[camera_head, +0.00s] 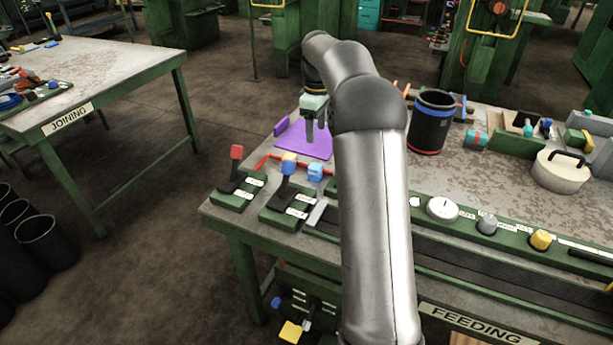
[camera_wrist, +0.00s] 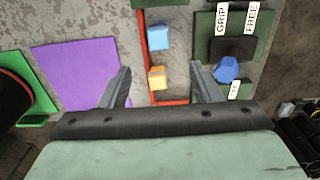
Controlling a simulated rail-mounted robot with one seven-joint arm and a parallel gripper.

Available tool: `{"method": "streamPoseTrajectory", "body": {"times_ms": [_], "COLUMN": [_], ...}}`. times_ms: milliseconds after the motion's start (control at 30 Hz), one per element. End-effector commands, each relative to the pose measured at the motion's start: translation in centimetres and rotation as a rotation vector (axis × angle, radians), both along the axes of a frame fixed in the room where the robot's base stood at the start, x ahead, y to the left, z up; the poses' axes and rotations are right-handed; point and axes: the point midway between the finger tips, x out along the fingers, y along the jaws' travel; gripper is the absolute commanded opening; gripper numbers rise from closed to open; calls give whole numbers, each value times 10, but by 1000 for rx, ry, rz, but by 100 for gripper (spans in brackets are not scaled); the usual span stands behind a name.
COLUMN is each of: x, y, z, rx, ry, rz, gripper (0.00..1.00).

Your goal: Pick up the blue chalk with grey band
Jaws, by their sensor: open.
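A light blue block (camera_head: 316,172) stands near the table's front edge, beside the lever panels; it also shows in the wrist view (camera_wrist: 158,37), just beyond my fingertips. I take it for the blue chalk, but a grey band cannot be made out clearly. An orange-yellow block (camera_wrist: 157,78) lies between my fingers in the wrist picture; in the head view it shows partly behind a lever knob (camera_head: 289,157). My gripper (camera_head: 315,134) is open and empty, pointing down above the table by the purple mat (camera_head: 300,143). Its two fingers show in the wrist view (camera_wrist: 160,72).
A red frame (camera_wrist: 142,22) runs beside the blocks. Lever panels (camera_head: 237,192) with red and blue knobs stand close by. A black cup (camera_head: 431,125), a round lidded container (camera_head: 560,172) and a green control strip (camera_head: 487,226) are on the right.

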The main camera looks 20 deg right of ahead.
Motion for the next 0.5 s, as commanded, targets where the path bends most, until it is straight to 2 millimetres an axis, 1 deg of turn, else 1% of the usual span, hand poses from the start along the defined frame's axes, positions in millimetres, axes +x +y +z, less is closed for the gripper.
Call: {"method": "streamPoseTrajectory", "body": {"times_ms": [33, 100, 300, 400, 500], "x": [-1, -1, -1, 0, 0], "y": [0, 0, 0, 0, 0], "z": [-14, -29, -69, -83, -89], "rx": [1, 2, 0, 0, -1], "ry": [5, 6, 3, 3, 1], "rz": [0, -1, -1, -1, -1], "gripper": [58, 58, 58, 58, 58]}}
